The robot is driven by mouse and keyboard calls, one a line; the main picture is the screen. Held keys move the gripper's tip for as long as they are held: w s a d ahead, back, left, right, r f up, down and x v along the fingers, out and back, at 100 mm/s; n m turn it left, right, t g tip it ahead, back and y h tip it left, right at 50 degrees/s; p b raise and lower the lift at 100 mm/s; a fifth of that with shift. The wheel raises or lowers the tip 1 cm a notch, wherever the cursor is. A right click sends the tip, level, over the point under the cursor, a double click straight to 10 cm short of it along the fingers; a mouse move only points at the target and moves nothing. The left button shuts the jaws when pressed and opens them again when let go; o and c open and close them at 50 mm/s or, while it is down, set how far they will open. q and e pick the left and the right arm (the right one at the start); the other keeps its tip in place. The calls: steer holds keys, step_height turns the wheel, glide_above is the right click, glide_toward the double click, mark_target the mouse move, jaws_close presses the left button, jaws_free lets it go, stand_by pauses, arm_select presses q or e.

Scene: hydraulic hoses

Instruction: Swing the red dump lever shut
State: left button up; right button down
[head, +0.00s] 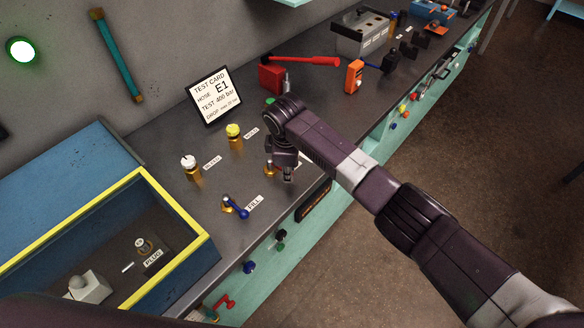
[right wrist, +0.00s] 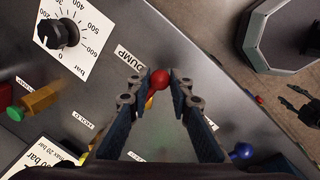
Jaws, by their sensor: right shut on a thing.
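The dump lever's red ball knob (right wrist: 160,78) sits between the fingertips of my right gripper (right wrist: 161,86) in the right wrist view, beside the DUMP label (right wrist: 129,59). The fingers are closed in on the knob, and little of the lever's stem shows below it. In the head view my right gripper (head: 287,174) points down over the bench near its front edge. It hides the red knob there; only some brass of the valve (head: 270,168) shows beside it. A dark pronged shape at the right edge of the right wrist view looks like my left gripper (right wrist: 298,106); its finger state is unclear.
The blue FILL lever (head: 238,208) stands left of my right gripper. White (head: 188,161) and yellow (head: 234,131) knobs stand behind, near the test card (head: 216,96). A yellow-rimmed blue box (head: 190,222) is at left. A red-handled pump (head: 272,78) stands farther back.

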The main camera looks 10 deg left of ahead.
steer(key=shift+s+a+m, duration=0.25)
steer(key=shift+a+m, duration=0.05)
steer(key=c, duration=1.7)
jaws_free()
steer(key=shift+a, duration=0.1)
steer(key=shift+c, duration=0.2)
steer(key=shift+r, duration=0.1)
steer(key=shift+r, duration=0.15)
step_height(320, 180, up, 11)
steer(key=s, duration=0.2)
steer(key=shift+s+r, duration=0.15)
steer(key=shift+r, duration=0.05)
